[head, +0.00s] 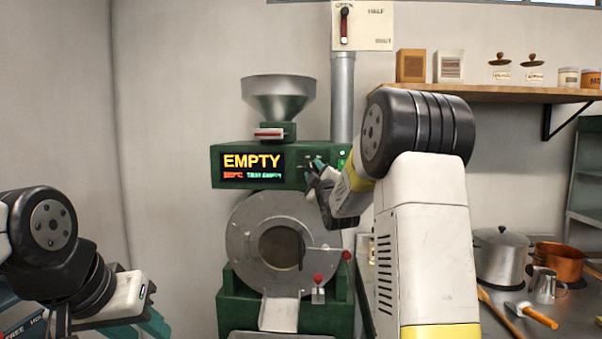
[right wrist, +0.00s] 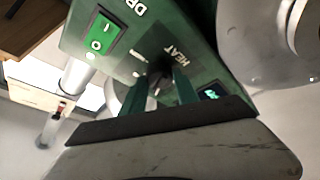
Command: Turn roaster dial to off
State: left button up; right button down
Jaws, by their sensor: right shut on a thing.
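The green roaster (head: 222,152) stands against the wall. Its front panel has a display (head: 252,167) reading "EMPTY", with small text below. The dark dial (right wrist: 160,72) is beside the "HEAT" label in the right wrist view. The green fingers of my right gripper (right wrist: 162,82) are shut on the dial, one on each side. In the head view my right gripper (head: 314,172) is at the panel's right part and hides most of the dial. Its pointer setting cannot be read. My left gripper (head: 150,322) is low at the left, partly cut off.
A green rocker switch (right wrist: 102,32) sits near the dial. The round drum front (head: 240,240) with red-knobbed levers is below the panel, and a metal hopper (head: 279,95) is above. A pot (head: 500,255) and copper pan (head: 560,262) stand on the right counter.

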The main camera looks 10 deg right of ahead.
jog(key=n, duration=0.2)
jog(key=n+g+y, duration=0.1)
jog(key=n, duration=0.1)
jog(key=n+g, duration=0.1)
jog(key=n, duration=0.2)
jog(key=shift+d+r+y, duration=0.15)
jog(key=shift+r+y, duration=0.15)
jog(key=n+g, duration=0.1)
jog(key=n, duration=0.2)
jog(key=shift+r+n, duration=0.1)
jog(key=shift+n, duration=0.2)
jog(key=shift+r+n+g, duration=0.1)
jog(key=shift+n+g, duration=0.7)
jog(key=shift+n, duration=0.6)
jog(key=c, duration=0.9)
grip_release()
